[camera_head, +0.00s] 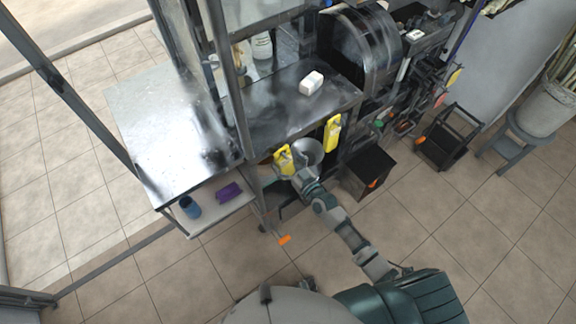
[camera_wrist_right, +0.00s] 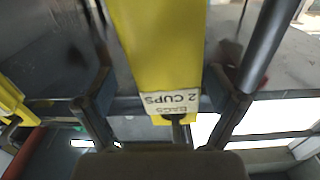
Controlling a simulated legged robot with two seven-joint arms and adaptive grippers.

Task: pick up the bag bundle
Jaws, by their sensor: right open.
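A yellow bag bundle (camera_head: 284,159) hangs at the front edge of the press counter. In the right wrist view the same yellow bundle (camera_wrist_right: 162,45) carries a white label reading "BAGS 2 CUPS", seen upside down. My right gripper (camera_head: 297,176) is at the lower end of this bundle. It is open, with one finger on each side of the bundle in the wrist view (camera_wrist_right: 160,88); gaps show beside the bundle. A second yellow bundle (camera_head: 332,135) hangs to the right. My left gripper is not in view.
A white block (camera_head: 311,83) lies on the counter (camera_head: 270,112). A blue cup (camera_head: 190,207) and purple item (camera_head: 229,192) rest on the lower left shelf.

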